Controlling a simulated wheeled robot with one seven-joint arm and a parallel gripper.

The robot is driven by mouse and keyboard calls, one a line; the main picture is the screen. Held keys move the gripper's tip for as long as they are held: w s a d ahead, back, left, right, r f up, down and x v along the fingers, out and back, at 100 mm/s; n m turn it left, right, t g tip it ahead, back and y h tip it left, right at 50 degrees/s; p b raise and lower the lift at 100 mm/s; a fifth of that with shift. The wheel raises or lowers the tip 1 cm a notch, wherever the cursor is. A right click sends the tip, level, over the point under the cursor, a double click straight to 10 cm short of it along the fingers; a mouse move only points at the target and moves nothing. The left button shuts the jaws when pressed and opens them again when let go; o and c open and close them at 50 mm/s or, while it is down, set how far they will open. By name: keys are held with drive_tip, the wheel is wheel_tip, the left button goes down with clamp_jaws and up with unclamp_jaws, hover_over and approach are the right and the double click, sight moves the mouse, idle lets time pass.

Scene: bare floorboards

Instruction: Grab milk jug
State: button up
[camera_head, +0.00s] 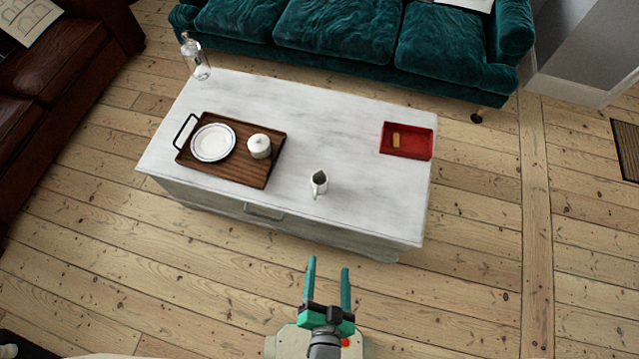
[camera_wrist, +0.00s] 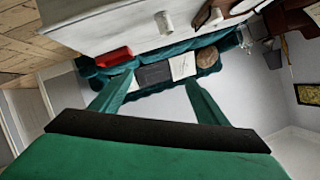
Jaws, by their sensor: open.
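The small white milk jug (camera_head: 319,183) stands upright on the white coffee table (camera_head: 330,110), close to its front edge. My gripper (camera_head: 328,266) is open and empty in front of the table, over the floor, apart from the jug. In the wrist view the jug (camera_wrist: 163,22) shows near the top, beyond the spread fingers of my gripper (camera_wrist: 160,79).
A wooden tray (camera_head: 225,176) with a plate (camera_head: 213,143) and a lidded pot (camera_head: 259,146) lies left of the jug. A red tray (camera_head: 408,154) sits right, a glass bottle (camera_head: 195,58) far left. A teal sofa (camera_head: 340,30) stands behind. The table around the jug is clear.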

drive_tip(key=w+d+f+m+g, duration=0.1)
drive_tip(key=w+f+m, duration=0.2)
drive_tip(key=f, duration=0.2)
drive_tip(key=w+f+m+g, duration=0.1)
drive_tip(key=w+f+m, duration=0.2)
drive_tip(key=f+m, duration=0.15)
drive_tip(key=m+y, duration=0.8)
drive_tip(key=m, duration=0.8)
approach(319, 180)
drive_tip(key=r+x, duration=0.1)
drive_tip(key=x, duration=0.3)
drive_tip(key=shift+h, duration=0.3)
drive_tip(key=x, duration=1)
drive_tip(key=shift+w+f, duration=0.2)
drive_tip(key=shift+f, duration=0.3)
drive_tip(key=c, duration=1.2)
